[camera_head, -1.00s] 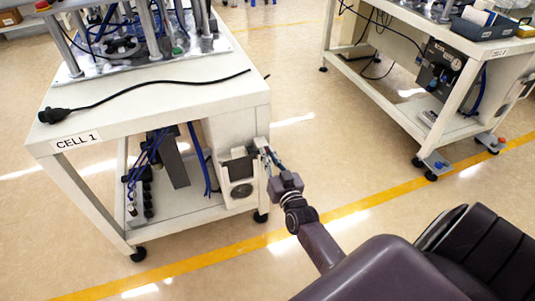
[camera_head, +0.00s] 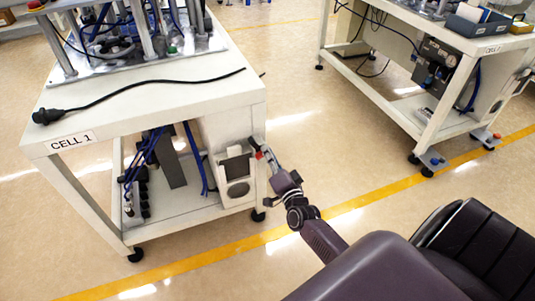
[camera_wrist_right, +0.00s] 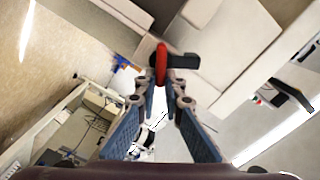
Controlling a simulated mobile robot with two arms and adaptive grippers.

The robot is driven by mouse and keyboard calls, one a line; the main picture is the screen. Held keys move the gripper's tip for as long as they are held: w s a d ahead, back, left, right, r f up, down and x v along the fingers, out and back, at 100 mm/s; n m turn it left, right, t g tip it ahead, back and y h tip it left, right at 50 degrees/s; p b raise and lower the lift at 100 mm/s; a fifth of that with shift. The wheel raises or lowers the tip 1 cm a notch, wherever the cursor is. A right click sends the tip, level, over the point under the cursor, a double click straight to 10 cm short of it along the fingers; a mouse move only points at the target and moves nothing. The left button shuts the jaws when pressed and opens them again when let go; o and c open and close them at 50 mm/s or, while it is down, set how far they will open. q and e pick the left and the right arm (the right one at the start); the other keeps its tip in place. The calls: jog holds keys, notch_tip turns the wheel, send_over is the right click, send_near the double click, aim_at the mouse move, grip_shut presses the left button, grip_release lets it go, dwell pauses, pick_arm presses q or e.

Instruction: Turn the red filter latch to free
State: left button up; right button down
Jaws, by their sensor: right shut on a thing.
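The red filter latch (camera_wrist_right: 161,64) is a small red piece with a black bar beside it, seen at the top middle of the right wrist view. In the head view the red spot (camera_head: 259,155) shows at the right side of the Cell 1 cart. My right gripper (camera_wrist_right: 161,80) has its fingertips together at the red latch and is shut on it. In the head view the right gripper (camera_head: 264,154) reaches the cart's side from the lower right. The latch's exact angle is too small to tell. My left gripper is out of view.
The Cell 1 cart (camera_head: 180,97) has a black cable (camera_head: 150,84) on its top and blue hoses below. A dark-windowed panel (camera_head: 235,165) is near the gripper. A second cart (camera_head: 388,28) stands at the right. The floor between the carts is clear.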

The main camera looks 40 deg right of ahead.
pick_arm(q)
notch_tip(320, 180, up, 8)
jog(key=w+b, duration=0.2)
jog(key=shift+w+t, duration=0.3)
pick_arm(e)
jog(key=shift+d+f+m, duration=0.1)
jog(key=shift+f+m, duration=0.1)
jog(key=shift+m, duration=0.85)
jog(key=shift+f+m, duration=0.2)
jog(key=shift+m, duration=0.9)
jog(key=shift+d+f+m, duration=0.1)
jog(key=shift+f+m, duration=0.1)
jog(key=shift+m, duration=0.85)
jog(key=c, duration=2)
grip_release()
jog(key=shift+c, duration=0.2)
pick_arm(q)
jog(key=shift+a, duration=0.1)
pick_arm(e)
jog(key=shift+s, duration=0.1)
jog(key=v, duration=1.2)
